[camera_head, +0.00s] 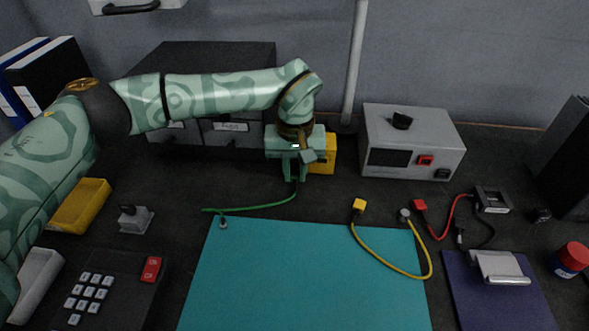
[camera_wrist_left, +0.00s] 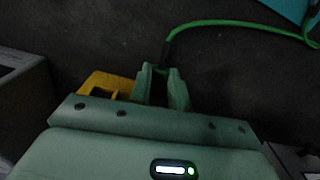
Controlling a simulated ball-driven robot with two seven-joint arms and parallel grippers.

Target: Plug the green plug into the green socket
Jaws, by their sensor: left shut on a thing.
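My left gripper (camera_head: 296,176) points down over the dark bench top, in front of a dark drawer cabinet. It is shut on the green plug; the fingers hide its body. A dark sleeve and the green cable (camera_head: 262,206) come out below the fingertips. In the left wrist view the fingertips (camera_wrist_left: 163,72) are close together, with the green cable (camera_wrist_left: 230,23) running off to the right. I cannot make out a green socket in either view. My right gripper is not in view.
A yellow block (camera_head: 328,150) stands just behind and right of my left gripper. A grey power box (camera_head: 410,142) is further right. A teal mat (camera_head: 305,275) lies in front, with a yellow-plugged cable (camera_head: 359,205) at its back edge. A keypad (camera_head: 90,295) is front left.

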